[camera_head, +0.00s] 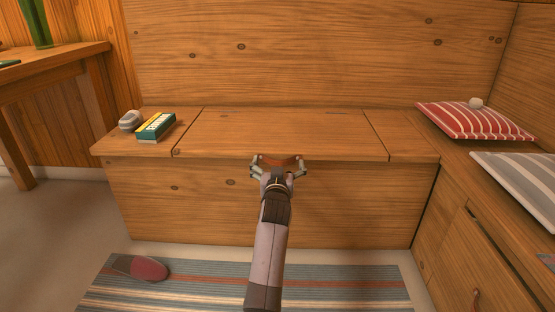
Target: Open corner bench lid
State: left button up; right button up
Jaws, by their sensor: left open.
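The corner bench lid (290,128) is a wooden panel in the seat of the bench, with a thin seam at each side. It lies flat and level with the seat. A brown leather pull (280,161) shows at the middle of its front edge. My left gripper (279,168) is at that edge with its fingers spread on either side of the pull. I cannot tell whether the fingers touch it. The gripper hides part of the bench front below the pull. My right gripper does not show.
A green and white box (155,127) and a small grey object (130,120) sit on the seat left of the lid. A red striped cushion (474,120) and a grey striped cushion (520,180) lie on the right bench. A slipper (140,267) lies on the striped rug (340,285).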

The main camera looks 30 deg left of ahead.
pick_arm(q)
jog(key=shift+w+a, duration=0.2)
jog(key=shift+w, duration=0.15)
jog(key=shift+r, duration=0.1)
jog(key=shift+r, duration=0.1)
jog(key=c, duration=1.5)
